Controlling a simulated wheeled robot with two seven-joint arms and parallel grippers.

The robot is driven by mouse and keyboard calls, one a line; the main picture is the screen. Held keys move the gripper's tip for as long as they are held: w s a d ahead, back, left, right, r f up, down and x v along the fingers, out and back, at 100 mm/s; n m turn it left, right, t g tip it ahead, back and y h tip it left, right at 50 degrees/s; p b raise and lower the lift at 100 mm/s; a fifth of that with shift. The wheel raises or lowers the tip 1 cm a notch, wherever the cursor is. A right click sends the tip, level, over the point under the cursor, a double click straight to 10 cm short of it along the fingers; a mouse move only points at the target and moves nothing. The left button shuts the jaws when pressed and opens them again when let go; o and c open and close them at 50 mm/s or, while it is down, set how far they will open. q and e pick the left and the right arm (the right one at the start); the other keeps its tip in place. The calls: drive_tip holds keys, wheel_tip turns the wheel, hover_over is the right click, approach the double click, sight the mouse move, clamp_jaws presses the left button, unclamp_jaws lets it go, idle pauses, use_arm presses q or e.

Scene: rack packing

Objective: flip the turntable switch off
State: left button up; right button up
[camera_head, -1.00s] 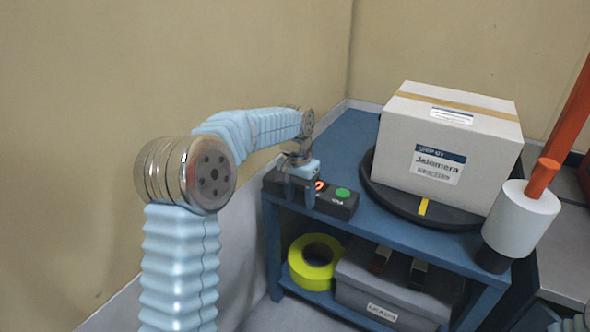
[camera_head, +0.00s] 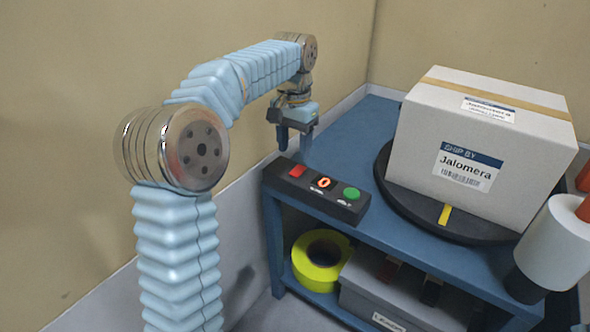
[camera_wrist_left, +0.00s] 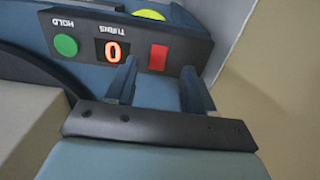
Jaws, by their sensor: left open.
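The black switch box (camera_head: 344,211) sits on the front left edge of the blue table. It has a red rocker switch (camera_head: 298,171), a display (camera_head: 323,183) reading 0, and a green button (camera_head: 351,194). In the left wrist view the red switch (camera_wrist_left: 158,57) shows just beyond the fingers. My left gripper (camera_head: 295,141) is open and empty, raised above and behind the red end of the box, apart from it. The turntable (camera_head: 403,203) is a black disc with a yellow mark, carrying a cardboard box (camera_head: 480,150). My right gripper is not seen.
A white cylinder (camera_head: 556,243) stands at the table's right front corner. On the lower shelf are a yellow tape roll (camera_head: 309,269) and a grey bin (camera_head: 358,299). Walls stand close behind and to the left. The back left tabletop is clear.

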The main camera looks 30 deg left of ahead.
sight(294, 174)
use_arm(q)
wheel_tip(294, 174, down, 6)
drive_tip(key=shift+f+b, duration=0.1)
drive_tip(key=shift+b, duration=0.35)
clamp_jaws()
drive_tip(key=g+p, duration=0.1)
drive_tip(key=p, duration=0.2)
drive_tip(key=r+g+p, duration=0.1)
drive_tip(key=p, duration=0.3)
drive_tip(key=shift+w+r, duration=0.1)
drive_tip(key=shift+w, duration=0.25)
drive_tip(key=shift+f+g+p, duration=0.3)
drive_tip(key=shift+g+p, duration=0.2)
drive_tip(key=shift+p, duration=0.15)
unclamp_jaws()
